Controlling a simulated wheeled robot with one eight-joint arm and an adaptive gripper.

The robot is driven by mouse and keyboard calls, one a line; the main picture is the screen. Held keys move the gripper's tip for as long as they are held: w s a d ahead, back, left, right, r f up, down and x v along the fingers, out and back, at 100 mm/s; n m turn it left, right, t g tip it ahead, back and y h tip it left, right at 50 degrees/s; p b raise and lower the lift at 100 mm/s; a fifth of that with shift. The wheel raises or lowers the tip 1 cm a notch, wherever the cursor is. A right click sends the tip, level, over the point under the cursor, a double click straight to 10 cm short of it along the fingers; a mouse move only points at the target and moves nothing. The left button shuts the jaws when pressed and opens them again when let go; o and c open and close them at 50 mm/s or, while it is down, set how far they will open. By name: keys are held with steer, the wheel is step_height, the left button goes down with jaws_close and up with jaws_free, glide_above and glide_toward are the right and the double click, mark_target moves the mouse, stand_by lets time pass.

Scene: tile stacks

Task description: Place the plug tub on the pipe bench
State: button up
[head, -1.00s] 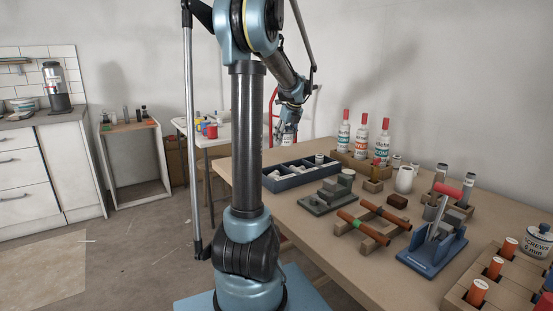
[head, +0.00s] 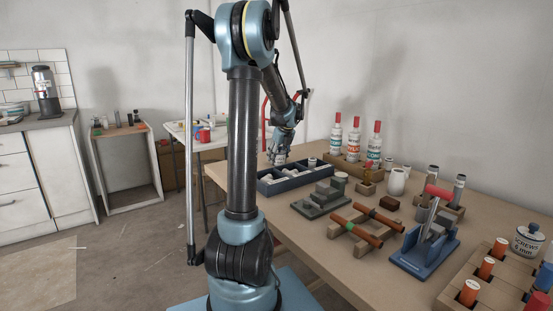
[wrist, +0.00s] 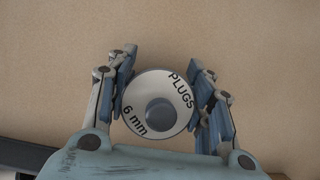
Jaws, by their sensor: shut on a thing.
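The plug tub (wrist: 158,103) shows from above in the wrist view, with a pale lid marked "PLUGS 6 mm" and a grey knob. My gripper (wrist: 160,97) is shut on it, one finger on each side. In the head view my gripper (head: 281,150) is low over the far left end of the wooden bench (head: 290,223), behind the blue divided tray. The tub is small there, and I cannot tell whether it touches the bench. The wrist view shows bare tan surface (wrist: 250,50) around the tub.
The blue tray (head: 268,188) is close to my gripper. Bottles in a wooden holder (head: 337,163) stand to its right. Grey stacked blocks (head: 318,203), pipes on a wooden rack (head: 353,236) and a blue press (head: 428,255) fill the bench nearer me. A dark edge (wrist: 20,155) shows lower left in the wrist view.

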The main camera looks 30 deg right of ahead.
steer(key=o, duration=1.1)
steer(key=shift+o, duration=0.2)
steer(key=v, duration=1.2)
steer(key=s+a+f+n, duration=0.2)
steer(key=s+a+n, duration=0.3)
steer(key=a, duration=0.4)
steer(key=s+a+f+n+g, duration=0.1)
steer(key=s+a+n, duration=0.2)
steer(key=a+n, duration=0.4)
steer(key=s+a+f+n, duration=0.2)
steer(key=s+a+n, duration=0.25)
steer(key=a, duration=0.55)
steer(key=s+a+f+n, duration=0.5)
steer(key=s+f+n, duration=0.1)
steer(key=s+n, duration=0.2)
steer(key=s+a+f+n+g, duration=0.1)
steer(key=s+a+f+n, duration=0.5)
steer(key=n, duration=0.4)
steer(key=s+f, duration=0.1)
steer(key=s, duration=0.1)
steer(key=shift+s+f+h, duration=0.3)
